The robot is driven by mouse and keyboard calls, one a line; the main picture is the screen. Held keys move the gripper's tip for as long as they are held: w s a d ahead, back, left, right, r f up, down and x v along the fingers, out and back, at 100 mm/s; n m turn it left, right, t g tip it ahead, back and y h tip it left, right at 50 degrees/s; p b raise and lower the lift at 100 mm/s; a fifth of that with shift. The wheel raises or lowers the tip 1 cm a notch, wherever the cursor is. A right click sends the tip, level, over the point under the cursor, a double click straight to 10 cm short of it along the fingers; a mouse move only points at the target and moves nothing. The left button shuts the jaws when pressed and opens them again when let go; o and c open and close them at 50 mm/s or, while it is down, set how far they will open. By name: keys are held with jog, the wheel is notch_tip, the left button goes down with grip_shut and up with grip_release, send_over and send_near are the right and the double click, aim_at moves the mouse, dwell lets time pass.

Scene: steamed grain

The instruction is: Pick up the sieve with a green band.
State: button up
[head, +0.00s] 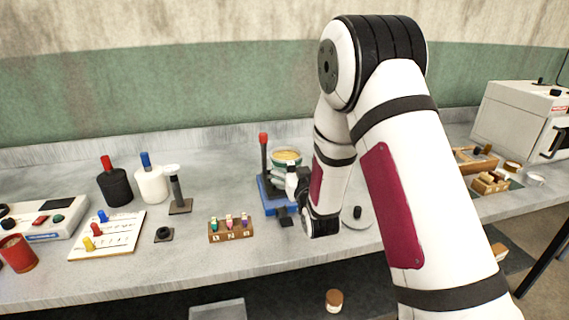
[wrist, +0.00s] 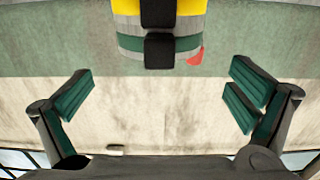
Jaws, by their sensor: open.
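The sieve with a green band (wrist: 130,43) shows at the top of the wrist view, which looks upside down. It has grey metal edges and a black tab at its front, and adjoins a yellow-banded piece (wrist: 190,7). In the head view a round sieve (head: 287,155) with tan contents stands at the blue stand; its band is hard to make out there. My gripper (wrist: 160,95) is open, with its green-padded fingers wide apart and nothing between them. In the head view my gripper (head: 285,176) is close in front of the stack, partly hiding it.
A post with a red knob (head: 263,140) rises from the blue stand (head: 267,200), left of the sieve. A wooden block with small coloured pieces (head: 231,236) sits front left. Black (head: 115,188) and white (head: 151,186) bottles stand further left. A round plate (head: 357,221) is right.

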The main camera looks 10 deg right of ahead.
aim_at(287, 151)
jog(key=shift+w+f, duration=0.2)
jog(key=shift+w, duration=1.55)
jog(key=shift+w+f, duration=0.2)
jog(key=shift+w, duration=1.55)
jog(key=c, duration=1.8)
jog(key=shift+c, duration=0.2)
jog(key=shift+r, duration=0.2)
jog(key=shift+r, duration=0.55)
notch_tip(287, 151, up, 2)
jog(key=shift+r, duration=0.15)
jog(key=s+r, duration=0.1)
jog(key=s, duration=1.5)
jog(key=shift+a+r, duration=0.15)
jog(key=shift+a, duration=0.3)
